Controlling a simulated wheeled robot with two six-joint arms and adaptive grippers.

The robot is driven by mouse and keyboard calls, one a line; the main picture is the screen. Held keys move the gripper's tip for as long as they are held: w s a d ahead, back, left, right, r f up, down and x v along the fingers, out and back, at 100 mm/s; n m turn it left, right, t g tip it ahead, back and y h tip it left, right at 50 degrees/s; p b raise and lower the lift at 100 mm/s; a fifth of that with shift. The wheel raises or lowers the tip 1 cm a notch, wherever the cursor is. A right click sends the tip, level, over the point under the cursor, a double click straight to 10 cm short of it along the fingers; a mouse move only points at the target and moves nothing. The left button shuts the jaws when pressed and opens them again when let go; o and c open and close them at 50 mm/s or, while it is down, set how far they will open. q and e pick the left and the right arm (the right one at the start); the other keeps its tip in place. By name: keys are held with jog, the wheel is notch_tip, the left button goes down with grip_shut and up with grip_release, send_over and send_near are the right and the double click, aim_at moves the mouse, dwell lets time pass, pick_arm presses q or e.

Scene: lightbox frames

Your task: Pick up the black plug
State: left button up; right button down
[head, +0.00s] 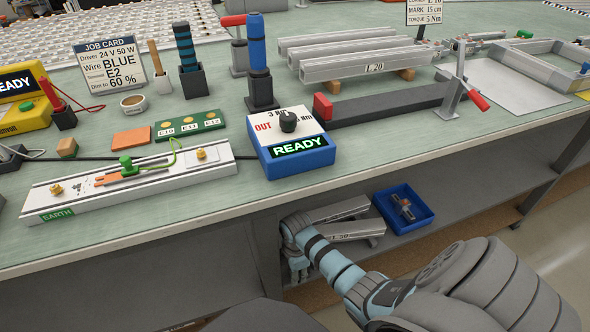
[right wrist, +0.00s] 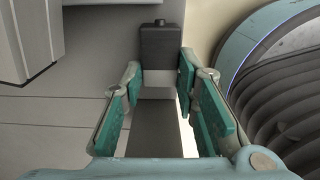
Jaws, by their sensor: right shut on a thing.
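The black plug (right wrist: 160,45) shows in the right wrist view as a dark block with a small knob on top, at the far end of my fingers. My right gripper (right wrist: 161,72) has its teal-padded fingers on both sides of it and is shut on it. A pale band and a darker grey shape show below the block between the fingers; I cannot tell whether they belong to the plug. In the head view my right gripper (head: 299,268) is low, below the bench's front edge by the lower shelf, and the plug cannot be made out there. My left gripper is not in view.
The lower shelf holds grey metal profiles (head: 345,229) and a blue bin (head: 420,222) close to my right gripper. The bench top (head: 215,205) above carries a blue READY box (head: 300,165), a white EARTH rail (head: 120,190), and aluminium bars (head: 360,65).

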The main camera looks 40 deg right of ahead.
jog(key=c, duration=1.2)
grip_release()
